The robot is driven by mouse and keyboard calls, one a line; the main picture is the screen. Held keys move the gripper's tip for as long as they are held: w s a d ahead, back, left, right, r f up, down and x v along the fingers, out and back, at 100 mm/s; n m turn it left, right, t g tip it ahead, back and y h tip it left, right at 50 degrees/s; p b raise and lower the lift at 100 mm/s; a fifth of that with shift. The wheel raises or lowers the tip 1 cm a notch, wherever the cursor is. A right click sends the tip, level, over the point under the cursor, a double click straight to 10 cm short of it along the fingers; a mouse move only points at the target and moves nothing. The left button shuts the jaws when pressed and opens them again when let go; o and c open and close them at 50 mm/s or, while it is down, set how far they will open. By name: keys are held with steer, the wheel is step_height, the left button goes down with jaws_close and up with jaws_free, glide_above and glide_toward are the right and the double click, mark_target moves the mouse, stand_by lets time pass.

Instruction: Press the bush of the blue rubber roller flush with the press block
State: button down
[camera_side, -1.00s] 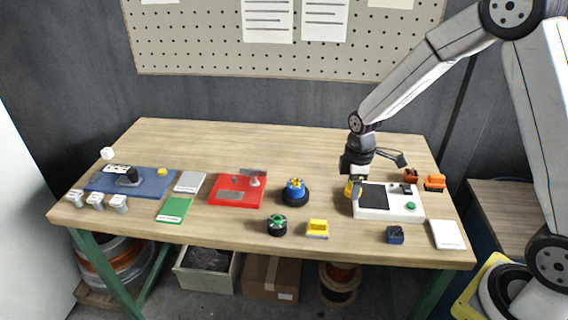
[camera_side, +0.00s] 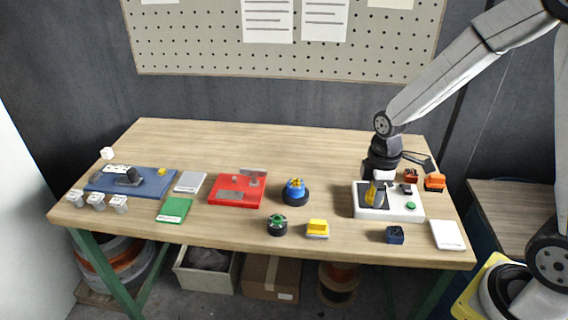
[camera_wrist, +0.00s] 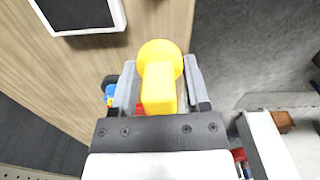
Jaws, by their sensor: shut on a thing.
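The blue rubber roller (camera_side: 295,189) stands on the table right of the red plate, with a black ring low around it and a yellow bush showing at its top. I cannot tell how far the bush stands out. My gripper (camera_side: 375,195) is over the dark pad of the white device, well right of the roller. It is shut on a yellow knobbed piece (camera_wrist: 160,75) with a round end, held between both fingers in the wrist view. A yellow block with a grey foot (camera_side: 317,228) stands in front of the roller. I cannot tell which yellow piece is the press block.
The white device (camera_side: 404,210) has a green button. A green-topped roller (camera_side: 277,225) is near the front edge. The red plate (camera_side: 222,195), blue board (camera_side: 100,182) and green pad (camera_side: 175,209) lie leftward. A dark blue block (camera_side: 395,235) is at right. The back table is clear.

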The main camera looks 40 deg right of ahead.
steer(key=shift+w, duration=0.15)
glide_toward(296, 181)
steer(key=shift+s+d+f, duration=0.3)
steer(key=shift+s+f, duration=0.25)
steer(key=shift+s, duration=0.15)
steer(key=shift+w+a, duration=0.35)
steer(key=shift+w, duration=0.45)
steer(key=shift+f, duration=0.25)
steer(key=shift+f, duration=2.4)
steer(key=shift+f, duration=0.9)
steer(key=shift+r, duration=0.1)
stand_by(0.3)
steer(key=shift+r, duration=2.95)
